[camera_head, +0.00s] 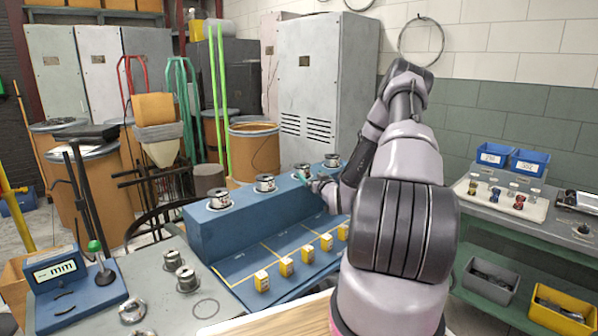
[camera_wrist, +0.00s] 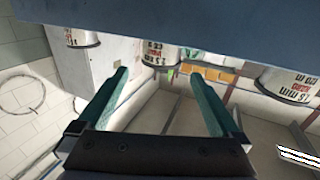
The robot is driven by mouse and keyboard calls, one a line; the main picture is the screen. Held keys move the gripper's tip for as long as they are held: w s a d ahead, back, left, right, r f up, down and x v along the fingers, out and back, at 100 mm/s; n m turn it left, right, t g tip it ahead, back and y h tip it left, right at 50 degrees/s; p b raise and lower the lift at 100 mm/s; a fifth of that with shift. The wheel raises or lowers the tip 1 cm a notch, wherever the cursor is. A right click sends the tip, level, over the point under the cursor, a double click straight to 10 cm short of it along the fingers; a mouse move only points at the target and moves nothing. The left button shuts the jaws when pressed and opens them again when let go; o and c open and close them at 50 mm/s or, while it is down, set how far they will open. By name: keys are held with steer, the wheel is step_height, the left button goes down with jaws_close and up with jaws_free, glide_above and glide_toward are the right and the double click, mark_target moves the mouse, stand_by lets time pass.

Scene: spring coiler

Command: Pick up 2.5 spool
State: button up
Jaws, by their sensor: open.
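Several silver wire spools with printed labels stand in a row on the blue raised ledge (camera_head: 240,215): one at left (camera_head: 219,199), one beside it (camera_head: 265,184), one by my gripper (camera_head: 301,171) and one at the far end (camera_head: 333,160). I cannot surely tell which is the 2.5 spool. My gripper (camera_head: 306,179) is open and empty at the ledge. In the wrist view the scene is upside down; the teal fingers (camera_wrist: 152,74) point toward a middle spool (camera_wrist: 160,54), apart from it. Other spools show at left (camera_wrist: 82,39) and right (camera_wrist: 288,84).
Yellow tags (camera_head: 287,266) stand on the lower blue board before the ledge. A side bench at right holds a tray (camera_head: 535,208) and blue bins (camera_head: 528,162).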

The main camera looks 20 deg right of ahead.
mark_target(305, 169)
steer(key=w, duration=0.3)
steer(key=shift+d, duration=0.1)
steer(key=w, duration=0.5)
steer(key=shift+w+r, duration=0.1)
steer(key=shift+r, duration=0.1)
jaws_close()
